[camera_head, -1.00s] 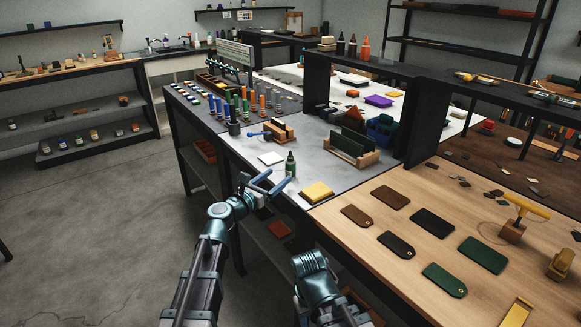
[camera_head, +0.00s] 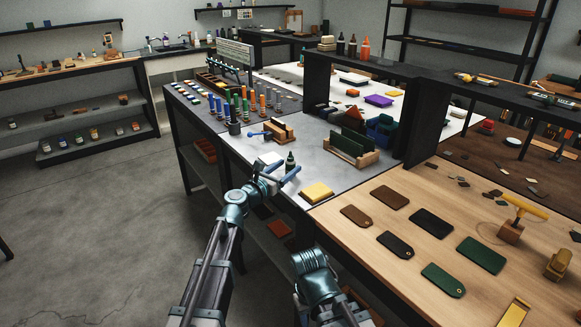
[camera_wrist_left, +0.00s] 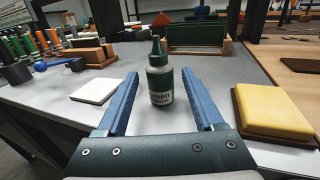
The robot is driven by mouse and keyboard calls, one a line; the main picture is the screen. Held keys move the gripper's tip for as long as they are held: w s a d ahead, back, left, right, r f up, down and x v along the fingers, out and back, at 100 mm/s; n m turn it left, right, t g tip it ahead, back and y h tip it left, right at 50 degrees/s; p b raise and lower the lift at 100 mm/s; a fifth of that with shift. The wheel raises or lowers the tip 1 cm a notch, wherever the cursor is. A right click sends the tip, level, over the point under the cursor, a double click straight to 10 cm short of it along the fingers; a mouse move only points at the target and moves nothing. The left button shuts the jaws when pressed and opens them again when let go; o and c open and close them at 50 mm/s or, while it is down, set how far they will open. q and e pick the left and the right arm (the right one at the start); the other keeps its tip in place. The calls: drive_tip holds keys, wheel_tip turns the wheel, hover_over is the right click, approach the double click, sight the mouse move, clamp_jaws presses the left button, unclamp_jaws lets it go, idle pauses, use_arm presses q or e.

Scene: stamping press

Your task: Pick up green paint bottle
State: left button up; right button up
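In the left wrist view my left gripper (camera_wrist_left: 163,105) is open, with one blue finger on each side of the bottle's lower part. The bottle looks roughly centred between the fingers, and a gap shows on both sides. My right gripper is not in view; only part of my right arm shows in the head view.
A white tile (camera_wrist_left: 97,91) lies left of the bottle, and a yellow sponge-like block (camera_wrist_left: 272,112) sits on a brown base to the right. A wooden holder with green sheets (camera_head: 350,150) stands behind. A blue-handled tool (camera_wrist_left: 58,64) lies at the left.

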sight(289, 155)
use_arm(q)
clamp_jaws()
drive_tip(key=shift+r, duration=0.1)
idle(0.3)
drive_tip(key=shift+r+p, duration=0.95)
drive_tip(key=shift+p, duration=0.1)
drive_tip(key=shift+r+p, duration=0.85)
drive_tip(key=shift+p, duration=0.05)
drive_tip(key=s+d+r+p, duration=0.1)
drive_tip(key=s+d, duration=0.1)
drive_tip(key=s, duration=1.4)
drive_tip(key=shift+w+r, duration=0.1)
